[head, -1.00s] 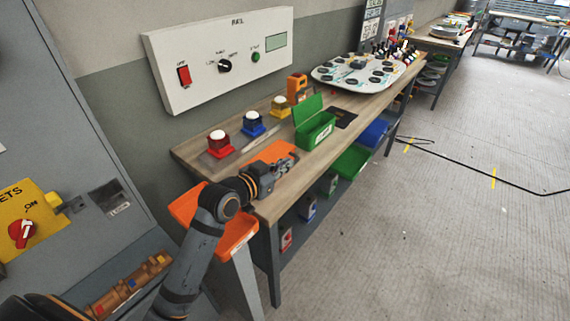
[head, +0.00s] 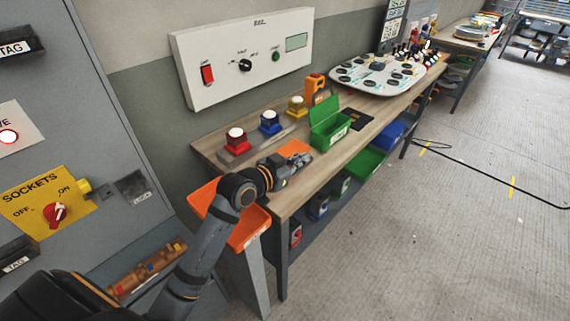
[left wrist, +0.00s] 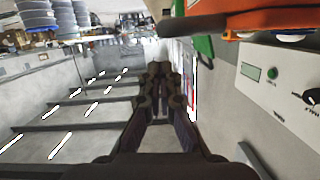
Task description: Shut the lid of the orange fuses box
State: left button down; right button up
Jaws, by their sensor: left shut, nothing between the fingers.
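A flat orange piece (head: 294,148) shows on the near part of the workbench, behind my left gripper. It looks like part of the orange fuses box; the gripper hides much of it, and I cannot tell lid from body. My left gripper (head: 306,160) is shut and empty, low over the bench and just in front of the orange piece. In the left wrist view the shut fingers (left wrist: 160,72) hold nothing, and a large orange surface (left wrist: 265,18) with a dark edge lies close at the upper right. My right gripper is not in view.
A green box (head: 333,132) with its lid raised stands beyond the gripper. Red (head: 236,143), blue (head: 270,123) and yellow (head: 297,107) lamps line the wall side. An orange bin (head: 246,232) sits at the bench's near end, under my arm. The floor at right is mostly clear.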

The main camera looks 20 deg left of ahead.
pick_arm(q)
jog(key=r+p+v, duration=0.1)
jog(key=p+v, duration=0.3)
jog(key=v, duration=0.6)
jog(key=shift+s+d, duration=0.25)
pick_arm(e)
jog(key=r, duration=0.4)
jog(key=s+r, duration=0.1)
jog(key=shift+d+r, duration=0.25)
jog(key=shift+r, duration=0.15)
pick_arm(q)
jog(key=shift+r, duration=0.1)
